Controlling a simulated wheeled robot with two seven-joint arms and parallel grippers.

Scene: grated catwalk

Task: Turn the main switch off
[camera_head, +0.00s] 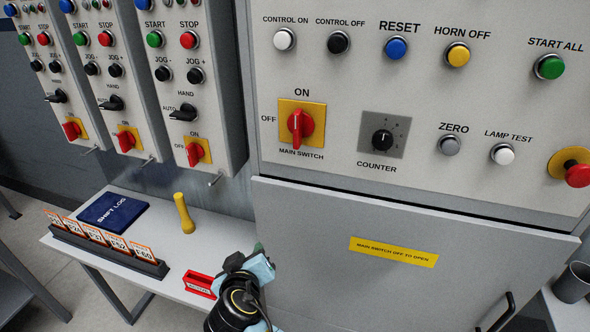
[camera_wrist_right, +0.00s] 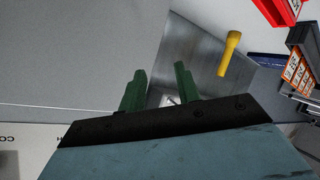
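The main switch (camera_head: 301,124) is a red rotary handle on a yellow plate, on the grey panel in the head view. Its handle stands upright, in line with the ON label above it; OFF is labelled to its left. My right gripper (camera_head: 256,250) is low in the head view, below and left of the switch and well apart from it. In the right wrist view my right gripper (camera_wrist_right: 158,78) shows two green fingers spread apart with nothing held between them. My left gripper is not in view.
A cabinet door (camera_head: 396,283) with a yellow label lies below the panel. Smaller panels (camera_head: 187,85) with red switches stand left. A table holds a blue shift log (camera_head: 112,213), a yellow handle-like object (camera_head: 184,213), a tag rack (camera_head: 105,250) and a red holder (camera_head: 200,284).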

